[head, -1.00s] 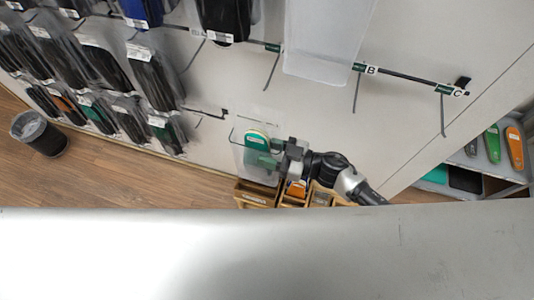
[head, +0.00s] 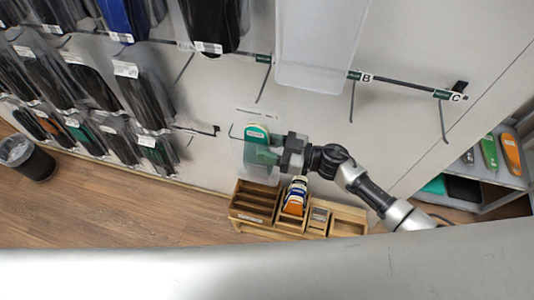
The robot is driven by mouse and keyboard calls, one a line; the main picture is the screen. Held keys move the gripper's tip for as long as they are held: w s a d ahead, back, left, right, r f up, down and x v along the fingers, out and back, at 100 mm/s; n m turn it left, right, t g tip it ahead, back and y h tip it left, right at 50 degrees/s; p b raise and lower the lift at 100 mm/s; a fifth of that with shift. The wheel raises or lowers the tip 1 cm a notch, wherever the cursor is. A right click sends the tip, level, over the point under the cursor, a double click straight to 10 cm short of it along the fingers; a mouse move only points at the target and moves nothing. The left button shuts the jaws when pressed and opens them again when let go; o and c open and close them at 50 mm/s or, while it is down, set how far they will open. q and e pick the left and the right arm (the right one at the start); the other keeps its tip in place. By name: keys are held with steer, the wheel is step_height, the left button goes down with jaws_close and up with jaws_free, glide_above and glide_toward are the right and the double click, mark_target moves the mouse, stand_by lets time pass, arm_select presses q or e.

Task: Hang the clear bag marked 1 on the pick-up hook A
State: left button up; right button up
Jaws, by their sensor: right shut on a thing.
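A clear bag (head: 247,168) with a green-topped insole (head: 257,133) in it hangs upright in front of the wall panel in the head view. Its mark cannot be read. My right gripper (head: 275,152) is shut on the bag's right side. Above it, a rail carries hooks with green tags. The hook left of B (head: 265,80) is bare and seems to be hook A; its letter does not show, and a large translucent sheet hangs beside it. The bag is below this hook and apart from it. My left gripper is not in view.
Hook B (head: 352,102) and hook C (head: 445,120) are bare. Packed bags fill the wall at left. A wooden organizer (head: 254,202) with insoles stands below the bag. A bin (head: 28,160) is at far left, a shelf (head: 495,180) with insoles at right.

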steer(key=shift+w+d+f+b, duration=0.1)
steer(key=shift+w+d+b, duration=0.1)
steer(key=shift+w+b, duration=0.25)
steer(key=shift+w+d+f, duration=0.15)
steer(key=shift+w+f, duration=0.2)
steer(key=shift+w, duration=0.3)
